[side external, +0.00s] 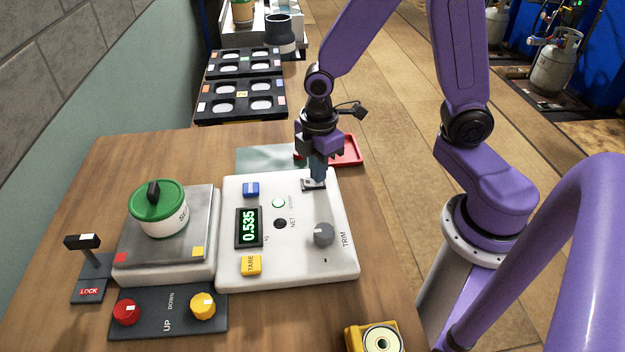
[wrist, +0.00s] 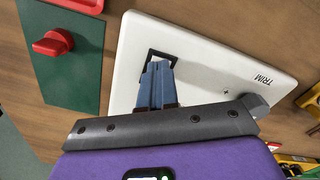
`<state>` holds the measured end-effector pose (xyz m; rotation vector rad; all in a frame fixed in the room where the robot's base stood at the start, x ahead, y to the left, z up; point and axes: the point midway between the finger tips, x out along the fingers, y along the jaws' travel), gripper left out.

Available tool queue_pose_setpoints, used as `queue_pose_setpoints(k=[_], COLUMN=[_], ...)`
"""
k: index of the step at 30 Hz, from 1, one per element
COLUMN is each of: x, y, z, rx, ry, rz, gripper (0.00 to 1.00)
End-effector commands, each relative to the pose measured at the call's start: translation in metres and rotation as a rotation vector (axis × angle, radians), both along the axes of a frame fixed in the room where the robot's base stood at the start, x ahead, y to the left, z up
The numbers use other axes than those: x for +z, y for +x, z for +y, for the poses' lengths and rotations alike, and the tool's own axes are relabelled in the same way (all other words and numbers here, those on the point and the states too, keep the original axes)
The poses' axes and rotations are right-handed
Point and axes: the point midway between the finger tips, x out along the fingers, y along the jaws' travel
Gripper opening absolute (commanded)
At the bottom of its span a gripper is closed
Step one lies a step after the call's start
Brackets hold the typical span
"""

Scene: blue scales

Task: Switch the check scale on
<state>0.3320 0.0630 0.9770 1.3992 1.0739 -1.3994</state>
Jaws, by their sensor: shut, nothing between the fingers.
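The check scale's white console (side external: 290,268) shows a lit green display (side external: 249,227) reading 0.535. A round lamp (side external: 278,203) glows green, and the lamp by NET (side external: 280,223) is dark. A switch in a dark frame (side external: 309,185) sits at the console's far right corner. My gripper (side external: 318,179) is shut and empty, with its fingertips down at this switch. In the wrist view the blue fingers (wrist: 158,68) are at the switch frame (wrist: 178,55) and hide most of the switch. Whether they touch it, and its tilt, I cannot tell.
A green-lidded pot (side external: 160,215) stands on the metal pan (side external: 195,258). A grey TRIM knob (side external: 324,234), yellow TARE button (side external: 250,265) and blue button (side external: 251,189) are on the console. A red knob (wrist: 53,43) on a green plate and a red tray (side external: 349,150) lie behind it.

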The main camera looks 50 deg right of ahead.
Motion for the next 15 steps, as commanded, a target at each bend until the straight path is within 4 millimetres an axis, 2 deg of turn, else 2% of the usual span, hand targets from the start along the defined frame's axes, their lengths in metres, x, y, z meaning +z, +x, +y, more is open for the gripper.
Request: queue_pose_setpoints(k=[15], x=[0.036], y=[0.001], z=[0.000], rx=[0.000], ry=[0.001], rz=[-0.002], gripper=[0.00])
